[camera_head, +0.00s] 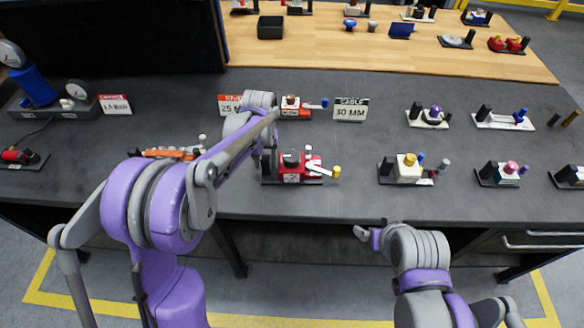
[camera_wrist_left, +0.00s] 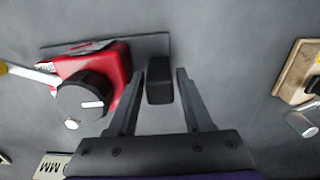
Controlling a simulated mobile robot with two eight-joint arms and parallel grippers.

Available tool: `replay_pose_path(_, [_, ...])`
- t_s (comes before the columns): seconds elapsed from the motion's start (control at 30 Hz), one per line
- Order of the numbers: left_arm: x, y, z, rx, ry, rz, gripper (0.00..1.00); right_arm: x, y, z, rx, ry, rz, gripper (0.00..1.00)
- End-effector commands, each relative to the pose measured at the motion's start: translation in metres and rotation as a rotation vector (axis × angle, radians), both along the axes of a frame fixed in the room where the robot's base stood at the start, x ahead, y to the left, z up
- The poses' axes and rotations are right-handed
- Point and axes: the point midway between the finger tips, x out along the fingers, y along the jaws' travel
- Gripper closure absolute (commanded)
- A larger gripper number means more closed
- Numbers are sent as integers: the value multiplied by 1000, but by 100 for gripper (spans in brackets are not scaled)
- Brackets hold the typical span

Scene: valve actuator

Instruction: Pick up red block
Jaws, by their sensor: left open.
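The red block (camera_head: 293,173) is a red valve body with a black knob and a white lever, mounted on a dark base plate near the table's front middle. In the left wrist view the red block (camera_wrist_left: 118,66) lies left of the jaws, beside the left finger. My left gripper (camera_head: 268,158) is above the left end of that plate. In the wrist view my left gripper (camera_wrist_left: 161,78) is open, its fingers either side of a black upright post (camera_wrist_left: 159,82) on the same plate. I cannot tell whether they touch it. My right gripper (camera_head: 367,236) is low in front of the table, jaws unclear.
A white-and-yellow valve (camera_head: 408,170) stands to the right of the red one. A 30 MM sign (camera_head: 350,110) and another valve (camera_head: 296,107) stand behind. An orange part (camera_head: 170,153) lies left, partly behind my left arm. Bare grey tabletop surrounds the plate.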

Motion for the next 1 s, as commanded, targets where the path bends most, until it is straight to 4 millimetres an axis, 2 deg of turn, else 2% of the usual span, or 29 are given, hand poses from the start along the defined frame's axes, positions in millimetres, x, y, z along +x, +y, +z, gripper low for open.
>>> replay_pose_path(0.17, [0, 0, 0, 0, 0, 0, 50, 0, 0, 0, 0, 0, 0, 6])
replay_pose_path(0.27, [0, 0, 0, 0, 0, 0, 64, 0, 0, 0, 0, 0, 0, 6])
replay_pose_path(0.47, [0, 0, 0, 0, 0, 0, 100, 0, 0, 0, 0, 0, 0, 6])
replay_pose_path(1.0, [0, 0, 0, 0, 0, 0, 100, 0, 0, 0, 0, 0, 0, 6])
